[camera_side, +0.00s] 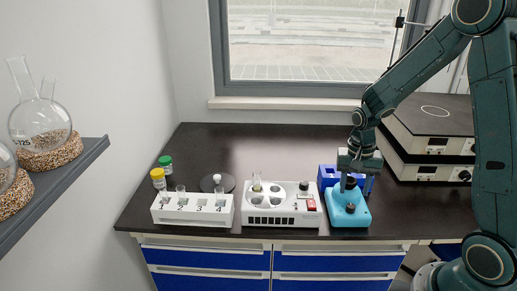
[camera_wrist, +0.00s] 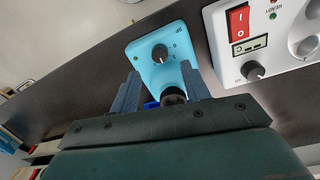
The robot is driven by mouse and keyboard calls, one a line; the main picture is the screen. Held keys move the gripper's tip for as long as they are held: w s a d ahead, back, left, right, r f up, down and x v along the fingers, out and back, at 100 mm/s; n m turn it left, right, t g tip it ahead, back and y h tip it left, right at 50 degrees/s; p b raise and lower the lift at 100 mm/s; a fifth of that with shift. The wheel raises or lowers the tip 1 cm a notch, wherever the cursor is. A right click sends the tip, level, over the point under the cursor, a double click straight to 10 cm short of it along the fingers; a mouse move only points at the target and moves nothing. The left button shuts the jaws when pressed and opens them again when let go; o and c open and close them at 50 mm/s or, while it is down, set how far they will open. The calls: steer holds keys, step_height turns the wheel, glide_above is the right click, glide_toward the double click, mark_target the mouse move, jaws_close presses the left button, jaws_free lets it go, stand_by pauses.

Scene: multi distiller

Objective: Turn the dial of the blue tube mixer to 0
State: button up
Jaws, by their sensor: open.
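The blue tube mixer (camera_side: 348,218) stands at the right of the bench, next to the white centrifuge-like unit. In the wrist view its light-blue body (camera_wrist: 150,74) shows a dark dial (camera_wrist: 160,53) with a white pointer line and printed marks around it. The dial also shows in the side view (camera_side: 351,208). The mixer's black tube cup (camera_wrist: 174,97) lies between my fingers in the wrist picture. My gripper (camera_side: 355,185) is open above the mixer, pointing down. In the wrist view its two fingers (camera_wrist: 162,90) are apart, and the dial lies beyond their tips. Contact cannot be told.
A white unit (camera_side: 283,220) with a red switch (camera_wrist: 238,21) and its own knob (camera_wrist: 252,71) stands close left of the mixer. A blue rack (camera_side: 328,172) is behind it. A numbered white tube rack (camera_side: 192,221) stands farther left. Stacked hot plates (camera_side: 428,172) stand right.

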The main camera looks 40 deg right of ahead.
mark_target(351, 206)
steer(key=shift+s+d+f, duration=0.1)
steer(key=shift+s+f, duration=0.05)
steer(key=shift+f, duration=2.95)
steer(key=c, duration=1)
